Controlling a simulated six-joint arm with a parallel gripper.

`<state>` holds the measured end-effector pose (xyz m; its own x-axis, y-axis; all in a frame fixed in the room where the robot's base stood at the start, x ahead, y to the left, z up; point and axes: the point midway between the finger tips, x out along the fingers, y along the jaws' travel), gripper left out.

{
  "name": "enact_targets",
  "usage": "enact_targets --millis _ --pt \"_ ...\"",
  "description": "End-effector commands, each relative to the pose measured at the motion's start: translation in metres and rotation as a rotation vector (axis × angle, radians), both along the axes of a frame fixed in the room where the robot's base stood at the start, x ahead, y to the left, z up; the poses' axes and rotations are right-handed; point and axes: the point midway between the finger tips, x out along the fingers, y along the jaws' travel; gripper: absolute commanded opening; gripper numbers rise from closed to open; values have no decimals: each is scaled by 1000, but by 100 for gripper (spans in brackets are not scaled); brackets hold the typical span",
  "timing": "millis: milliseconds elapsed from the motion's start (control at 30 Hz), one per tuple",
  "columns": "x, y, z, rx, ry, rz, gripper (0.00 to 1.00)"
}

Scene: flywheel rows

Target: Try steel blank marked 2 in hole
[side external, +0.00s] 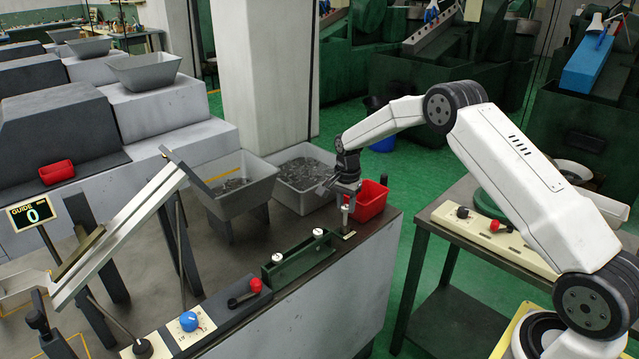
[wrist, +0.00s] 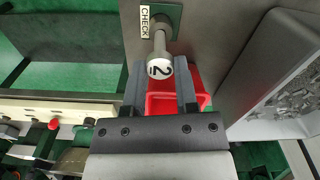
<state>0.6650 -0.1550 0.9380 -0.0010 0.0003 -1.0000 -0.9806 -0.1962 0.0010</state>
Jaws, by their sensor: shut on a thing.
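The steel blank marked 2 (wrist: 160,68) has a white round head with a black 2 and a thin steel shank. My gripper (wrist: 158,75) is shut on it, with the head between the fingertips. In the side external view my gripper (side external: 346,189) holds the blank (side external: 345,215) roughly upright over the check plate (side external: 348,234) at the bench's far end. In the wrist view the shank's tip meets the green check plate (wrist: 174,14) beside a CHECK label (wrist: 145,22). The hole is hidden by the shank, and I cannot tell whether the tip is inside it.
A red bin (side external: 371,201) stands close behind my gripper. A green rack (side external: 298,262) with two white-topped blanks sits nearer on the bench. A red-knobbed lever (side external: 255,286) and blue knob (side external: 189,321) follow. Grey tubs of metal pieces (side external: 303,174) stand behind.

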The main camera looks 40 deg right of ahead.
Motion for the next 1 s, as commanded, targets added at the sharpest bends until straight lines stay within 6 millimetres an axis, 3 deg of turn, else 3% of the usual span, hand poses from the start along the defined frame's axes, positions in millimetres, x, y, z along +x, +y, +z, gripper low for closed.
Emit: enact_targets --millis 1000 --pt "1 0 29 -1 -2 0 0"
